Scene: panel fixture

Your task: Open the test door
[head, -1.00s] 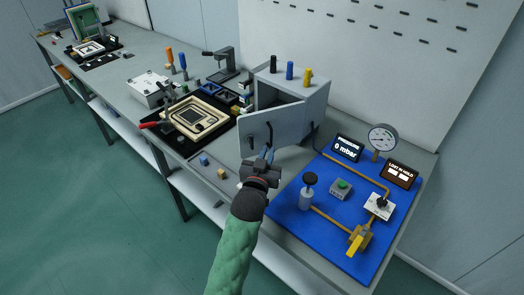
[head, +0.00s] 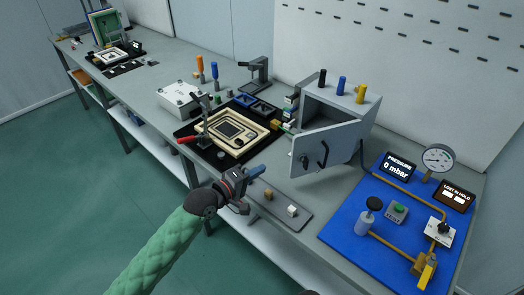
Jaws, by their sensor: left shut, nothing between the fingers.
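The test door (head: 340,143) is the front panel of a grey box (head: 362,114) in the middle right of the head view. It stands swung out, and part of the box's dark inside (head: 335,98) shows above it. A dark curved handle (head: 323,153) is on the door's face. My left gripper (head: 254,174) is shut and empty at the bench's front edge, left of the door and apart from it. My right gripper is not in view.
A blue panel (head: 345,237) with a gauge (head: 438,158), pipes and a valve is right of the door. A grey tray (head: 283,203) with small blocks is near my left gripper. A black mat with a cream fixture (head: 212,145) lies behind it.

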